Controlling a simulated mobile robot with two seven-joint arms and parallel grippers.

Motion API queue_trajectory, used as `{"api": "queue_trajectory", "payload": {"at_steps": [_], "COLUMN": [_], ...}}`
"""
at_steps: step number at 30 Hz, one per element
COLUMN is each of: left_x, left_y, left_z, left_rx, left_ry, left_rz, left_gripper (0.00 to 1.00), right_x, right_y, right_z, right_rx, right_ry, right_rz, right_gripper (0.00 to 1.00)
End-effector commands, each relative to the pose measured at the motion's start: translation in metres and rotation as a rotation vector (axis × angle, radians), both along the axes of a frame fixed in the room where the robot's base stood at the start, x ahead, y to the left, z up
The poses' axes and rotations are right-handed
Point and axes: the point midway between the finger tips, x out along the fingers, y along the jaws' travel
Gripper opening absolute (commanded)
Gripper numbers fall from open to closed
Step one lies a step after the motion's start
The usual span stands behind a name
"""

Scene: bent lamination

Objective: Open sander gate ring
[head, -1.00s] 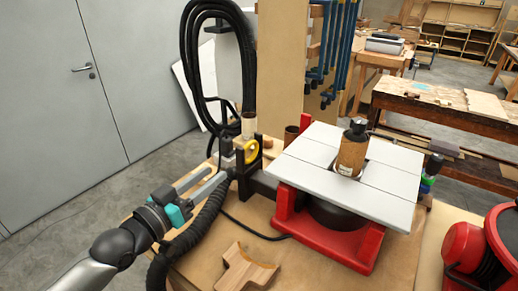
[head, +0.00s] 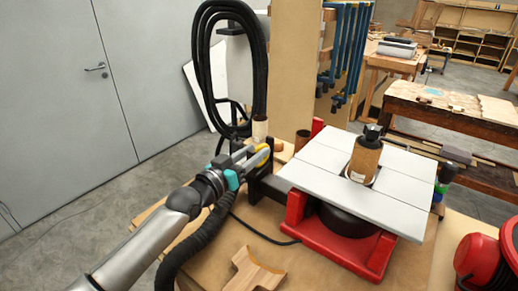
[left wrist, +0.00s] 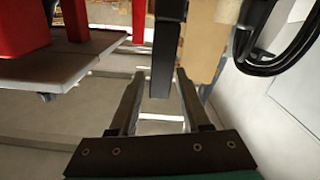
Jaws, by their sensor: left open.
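The sander (head: 335,235) has a red base, a pale split table (head: 325,160) and a brown upright drum (head: 364,160). The yellow gate ring (head: 263,157) is at the black dust-port bracket (head: 253,186) left of the table, partly hidden by my fingers. My left gripper (head: 257,156) is open, with its fingertips at the ring; contact cannot be told. In the left wrist view, a black bar (left wrist: 168,50) lies in line with the gap between the open fingers (left wrist: 157,84). The ring is not clear there. My right gripper is not in view.
A ribbed black hose (head: 195,240) runs below my left arm. More black hose (head: 197,75) hangs in a coil behind the bracket. A wooden piece (head: 253,272) lies on the bench in front. A red machine (head: 485,262) stands at the right. A grey door (head: 60,100) is at the left.

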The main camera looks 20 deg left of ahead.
Motion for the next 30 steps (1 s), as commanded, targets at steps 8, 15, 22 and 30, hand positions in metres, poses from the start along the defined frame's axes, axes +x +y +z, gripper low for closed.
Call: {"api": "queue_trajectory", "payload": {"at_steps": [8, 15, 22, 30], "left_x": [0.021, 0.023, 0.023, 0.022], "left_y": [-0.007, -0.008, -0.008, -0.008], "left_z": [0.000, 0.000, 0.000, 0.000], "left_rx": [-0.001, 0.000, -0.001, -0.001], "left_ry": [0.000, -0.001, -0.001, 0.000], "left_rz": [0.001, 0.000, 0.000, 0.000], "left_gripper": [0.47, 0.47, 0.34, 0.03], "right_x": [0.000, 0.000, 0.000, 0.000], "right_y": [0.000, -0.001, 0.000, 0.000], "right_z": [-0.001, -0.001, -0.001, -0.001], "right_rx": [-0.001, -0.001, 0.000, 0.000], "right_ry": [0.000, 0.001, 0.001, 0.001], "right_rz": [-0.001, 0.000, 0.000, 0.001], "right_gripper": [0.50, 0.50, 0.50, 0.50]}}
